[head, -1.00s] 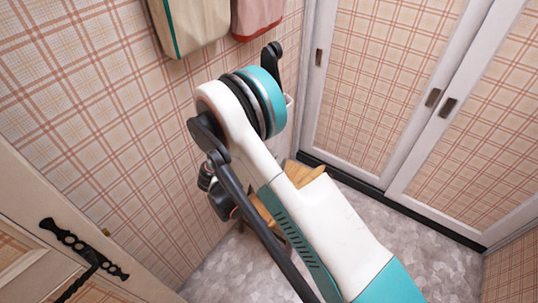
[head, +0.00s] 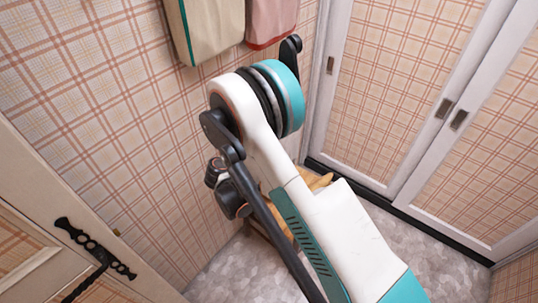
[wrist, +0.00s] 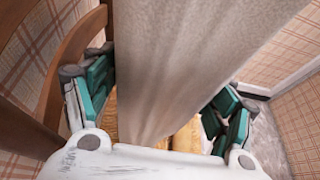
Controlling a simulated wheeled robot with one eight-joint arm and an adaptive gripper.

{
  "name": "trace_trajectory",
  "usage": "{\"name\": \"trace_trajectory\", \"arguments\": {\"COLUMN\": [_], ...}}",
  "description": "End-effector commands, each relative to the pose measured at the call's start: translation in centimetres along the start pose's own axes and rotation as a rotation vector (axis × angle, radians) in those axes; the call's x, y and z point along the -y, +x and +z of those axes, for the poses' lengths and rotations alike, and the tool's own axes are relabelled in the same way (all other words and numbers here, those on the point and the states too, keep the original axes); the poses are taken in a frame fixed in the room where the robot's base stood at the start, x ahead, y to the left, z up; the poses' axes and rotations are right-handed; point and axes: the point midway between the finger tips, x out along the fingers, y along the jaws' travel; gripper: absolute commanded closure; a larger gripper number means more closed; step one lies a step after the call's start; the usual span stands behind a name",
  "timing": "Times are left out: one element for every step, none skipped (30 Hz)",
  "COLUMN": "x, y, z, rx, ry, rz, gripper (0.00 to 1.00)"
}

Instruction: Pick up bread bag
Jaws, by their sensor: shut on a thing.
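In the wrist view a pale grey-beige, cloth-like thing, which I take for the bread bag (wrist: 178,45), runs from the top edge down between the two teal finger pads. My gripper (wrist: 160,88) is shut on it, with the fingers wide apart on either side. The bag's upper end is out of frame and its full shape cannot be seen. In the head view my arm hides the gripper and the bag.
A wooden chair (wrist: 72,55) is close beside the left finger. Its wood (head: 318,183) shows partly behind my arm. Two cloths or bags, beige (head: 212,28) and pink (head: 270,20), hang on the plaid wall. Sliding doors (head: 395,95) stand right; a door (head: 40,265) stands lower left.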

Motion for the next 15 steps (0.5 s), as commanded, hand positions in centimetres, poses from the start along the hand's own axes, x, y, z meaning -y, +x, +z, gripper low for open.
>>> {"name": "trace_trajectory", "arguments": {"x": [0.0,0.1,0.1,0.1,0.1,0.1,0.2,0.2,0.2,0.2,0.2,0.2,0.2,0.2,0.3], "y": [-0.7,-1.0,-1.4,-1.7,-2.1,-2.5,-2.9,-3.2,-3.6,-3.9,-4.2,-4.5,-4.7,-4.9,-5.2], "z": [1.6,2.4,3.4,4.2,5.0,6.1,6.9,7.7,8.6,9.3,10.0,10.8,11.4,11.9,12.5], "rx": [0.001,0.001,0.001,0.001,0.001,0.001,0.001,0.001,0.001,0.001,0.001,0.001,0.001,0.001,0.001], "ry": [0.0,0.0,0.0,0.0,0.0,0.0,0.0,0.0,0.0,0.0,0.0,0.0,0.0,0.0,0.0], "rz": [0.0,0.0,0.0,0.0,0.0,0.0,0.0,0.0,0.0,0.0,0.0,0.0,0.0,0.0,0.0], "gripper": [0.61,0.61,0.61,0.61,0.61,0.61,0.61,0.61,0.61,0.61,0.61,0.61,0.61,0.61,0.61]}}
